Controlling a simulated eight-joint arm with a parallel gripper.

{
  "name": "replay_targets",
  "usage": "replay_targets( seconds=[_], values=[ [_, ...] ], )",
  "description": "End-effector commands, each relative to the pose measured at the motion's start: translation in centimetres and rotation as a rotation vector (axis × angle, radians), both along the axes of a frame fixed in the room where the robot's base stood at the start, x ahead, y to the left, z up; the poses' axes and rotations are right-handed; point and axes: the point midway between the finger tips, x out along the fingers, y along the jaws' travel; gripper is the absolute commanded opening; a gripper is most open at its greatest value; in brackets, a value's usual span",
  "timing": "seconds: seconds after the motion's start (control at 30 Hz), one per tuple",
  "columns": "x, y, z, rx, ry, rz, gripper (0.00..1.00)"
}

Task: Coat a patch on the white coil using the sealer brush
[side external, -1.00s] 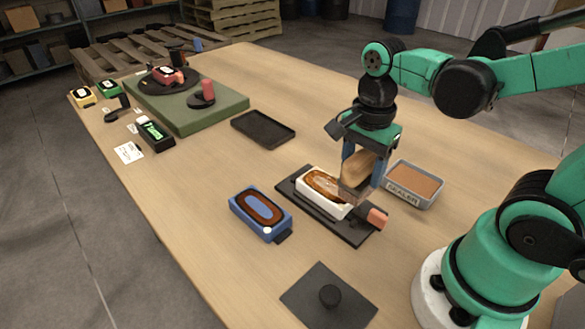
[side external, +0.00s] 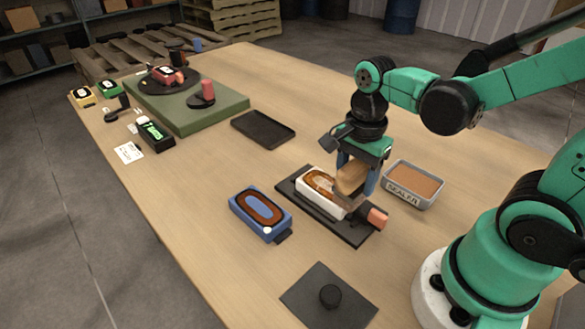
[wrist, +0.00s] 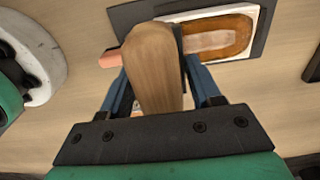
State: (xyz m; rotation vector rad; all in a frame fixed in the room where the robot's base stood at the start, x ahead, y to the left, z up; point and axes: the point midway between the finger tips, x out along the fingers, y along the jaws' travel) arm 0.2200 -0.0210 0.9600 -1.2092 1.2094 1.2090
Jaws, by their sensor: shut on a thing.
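The white coil (side external: 311,180) sits on a dark plate in the middle of the table, with a brown oval winding on its top. It also shows in the wrist view (wrist: 259,20), where a paler patch lies inside the brown oval. My gripper (side external: 356,175) is shut on the wooden handle of the sealer brush (side external: 351,179), right over the near right end of the coil. The handle fills the middle of the wrist view (wrist: 154,68). The bristles are mostly hidden, so I cannot tell whether they touch the coil.
A grey sealer tray (side external: 402,199) stands just right of my gripper. A blue coil (side external: 240,217) lies left of the dark plate (side external: 346,232), which has a red clamp (side external: 377,218). An empty black tray (side external: 262,130) is behind. A dark square with a knob (side external: 329,296) is in front.

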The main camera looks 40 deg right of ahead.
Motion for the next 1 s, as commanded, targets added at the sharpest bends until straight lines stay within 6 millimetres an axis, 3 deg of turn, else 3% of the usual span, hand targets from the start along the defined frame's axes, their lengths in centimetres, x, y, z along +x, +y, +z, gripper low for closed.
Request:
replay_targets(
  seconds=[0.1,0.53,1.0],
  values=[
    [-0.7,0.3,-0.4,0.001,-0.001,0.003,0.0],
    [3.4,0.2,-0.2,0.0,0.0,0.001,0.0],
    [-0.8,0.2,0.1,0.0,0.0,-0.001,0.0]
  ],
)
